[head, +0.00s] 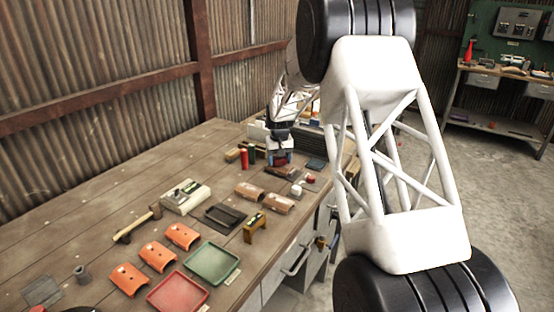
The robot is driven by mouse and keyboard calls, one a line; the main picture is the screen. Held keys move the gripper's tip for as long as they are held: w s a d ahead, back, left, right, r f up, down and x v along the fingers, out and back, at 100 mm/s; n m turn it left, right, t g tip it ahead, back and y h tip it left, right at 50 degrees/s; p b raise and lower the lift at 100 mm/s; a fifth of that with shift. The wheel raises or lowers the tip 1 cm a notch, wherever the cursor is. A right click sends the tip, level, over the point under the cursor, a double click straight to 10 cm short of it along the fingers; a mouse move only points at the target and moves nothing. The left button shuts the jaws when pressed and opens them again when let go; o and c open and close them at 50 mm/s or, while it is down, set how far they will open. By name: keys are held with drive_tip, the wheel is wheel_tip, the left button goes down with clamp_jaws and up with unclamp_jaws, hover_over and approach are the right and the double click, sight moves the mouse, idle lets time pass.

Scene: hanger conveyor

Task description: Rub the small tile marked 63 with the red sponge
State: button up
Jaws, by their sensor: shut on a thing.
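My gripper (280,153) is at the far end of the workbench, small in the head view. It is shut on a small red thing (279,161), which looks like the red sponge, low over the bench top. A small dark blue-grey tile (316,164) lies just right of my gripper. A reddish-brown flat piece (311,182) lies nearer and to the right. No number can be read on any tile at this size, so I cannot tell which is marked 63. I cannot tell whether the sponge touches anything.
Red and green cylinders (248,156) stand just left of my gripper. Small white and red items (298,187) and curved brown tiles (250,190) lie in front. Nearer are a hammer (138,224), orange curved tiles (157,256), a green tray (212,263) and a red tray (178,292).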

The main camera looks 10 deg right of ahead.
sight(286, 166)
drive_tip(key=shift+s+d+f, duration=0.1)
drive_tip(key=shift+s+d, duration=0.15)
drive_tip(key=shift+d, duration=0.05)
drive_tip(key=shift+s+d, duration=0.5)
drive_tip(key=shift+d, duration=0.05)
drive_tip(key=shift+s+d, duration=0.25)
drive_tip(key=shift+s, duration=0.05)
drive_tip(key=shift+s+d, duration=0.7)
drive_tip(key=shift+d, duration=0.05)
wheel_tip(286, 166, up, 8)
drive_tip(key=shift+a, duration=0.1)
drive_tip(key=s+f, duration=0.1)
drive_tip(key=f, duration=0.1)
drive_tip(key=s+d+f, duration=0.1)
drive_tip(key=f, duration=0.1)
drive_tip(key=s+f, duration=0.1)
drive_tip(key=s, duration=0.1)
drive_tip(key=shift+s+d+f, duration=0.1)
drive_tip(key=shift+d+f, duration=0.05)
drive_tip(key=shift+f, duration=0.25)
